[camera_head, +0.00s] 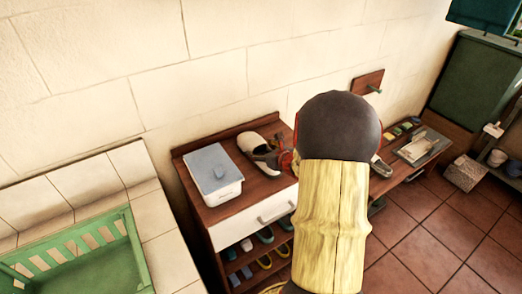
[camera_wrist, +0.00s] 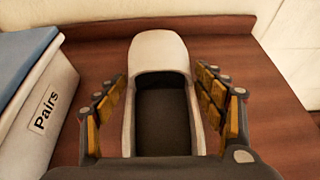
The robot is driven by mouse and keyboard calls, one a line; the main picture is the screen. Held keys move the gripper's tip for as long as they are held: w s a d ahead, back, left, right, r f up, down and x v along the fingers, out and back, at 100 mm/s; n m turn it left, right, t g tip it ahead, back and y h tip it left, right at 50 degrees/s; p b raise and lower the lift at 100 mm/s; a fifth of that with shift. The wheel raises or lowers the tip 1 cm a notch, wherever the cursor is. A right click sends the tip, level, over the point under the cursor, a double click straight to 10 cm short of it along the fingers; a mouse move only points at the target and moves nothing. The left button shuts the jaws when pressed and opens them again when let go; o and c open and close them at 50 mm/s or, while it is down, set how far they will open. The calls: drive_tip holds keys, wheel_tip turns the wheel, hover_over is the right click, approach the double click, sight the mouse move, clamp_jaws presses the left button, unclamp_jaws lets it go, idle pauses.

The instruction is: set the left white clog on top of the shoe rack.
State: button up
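A white clog (camera_head: 252,143) with a dark inside sits on the brown wooden top of the shoe rack (camera_head: 233,211), to the right of a lidded box. In the wrist view the clog (camera_wrist: 160,52) lies between the two fingers of my gripper (camera_wrist: 162,82), its toe pointing away. The fingers are spread, one along each side of the clog, with narrow gaps at the tips. Contact farther back on the clog is hard to tell. In the head view my arm hides most of my gripper and the right part of the rack top.
The white box (camera_head: 214,176) with a grey-blue lid, marked "Pairs", stands close left of the clog. The wall is behind. Several shoes (camera_head: 264,261) fill the lower shelves. A low wooden bench (camera_head: 407,166) with small items is to the right.

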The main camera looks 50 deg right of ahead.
drive_tip(key=shift+o, duration=1.2)
